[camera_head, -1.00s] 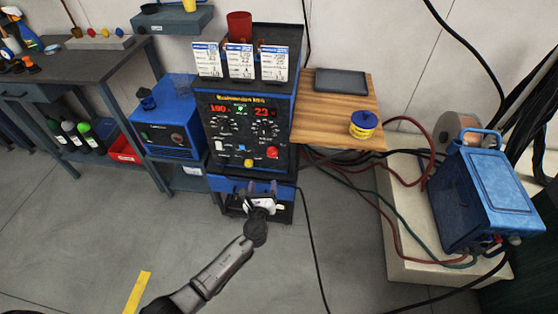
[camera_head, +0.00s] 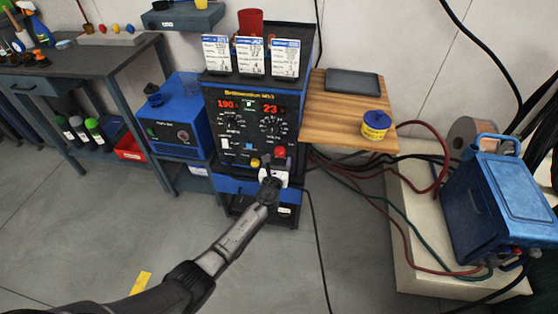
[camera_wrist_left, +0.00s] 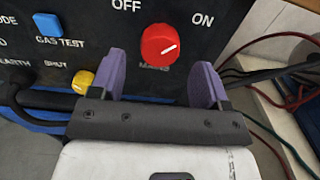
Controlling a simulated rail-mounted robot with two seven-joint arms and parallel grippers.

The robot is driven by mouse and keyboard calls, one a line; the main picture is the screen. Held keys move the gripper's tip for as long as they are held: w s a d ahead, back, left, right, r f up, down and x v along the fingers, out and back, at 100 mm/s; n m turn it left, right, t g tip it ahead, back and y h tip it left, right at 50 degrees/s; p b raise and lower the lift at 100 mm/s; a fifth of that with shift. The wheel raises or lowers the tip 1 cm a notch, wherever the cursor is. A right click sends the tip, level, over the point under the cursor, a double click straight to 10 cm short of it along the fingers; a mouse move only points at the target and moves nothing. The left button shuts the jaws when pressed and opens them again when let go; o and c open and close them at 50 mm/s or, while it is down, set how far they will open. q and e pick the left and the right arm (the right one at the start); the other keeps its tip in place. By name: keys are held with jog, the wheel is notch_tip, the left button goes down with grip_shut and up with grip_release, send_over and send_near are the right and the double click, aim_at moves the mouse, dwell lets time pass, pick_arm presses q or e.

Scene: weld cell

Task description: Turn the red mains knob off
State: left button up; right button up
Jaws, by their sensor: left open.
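The red mains knob (camera_head: 280,152) is at the lower right of the welder's black front panel (camera_head: 250,125). In the left wrist view the red knob (camera_wrist_left: 160,45) sits under the words OFF and ON, and its white mark points up and right, toward ON. My left gripper (camera_head: 272,166) is just in front of the panel, below the knob. In the left wrist view its purple fingers (camera_wrist_left: 162,78) are open and empty, one on each side of the knob's lower part in the picture. I cannot tell whether they touch it. My right gripper is not in view.
A yellow knob (camera_wrist_left: 83,80) and a blue gas test button (camera_wrist_left: 48,25) are left of the red knob. Cards stand on top of the welder. A wooden shelf (camera_head: 330,110) with a yellow-blue tin (camera_head: 376,125) is at right. A blue unit (camera_head: 490,200) stands further right.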

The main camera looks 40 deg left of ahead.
aim_at(280, 152)
pick_arm(q)
jog(key=shift+b+x, duration=0.45)
jog(key=shift+x, duration=0.85)
jog(key=c, duration=0.9)
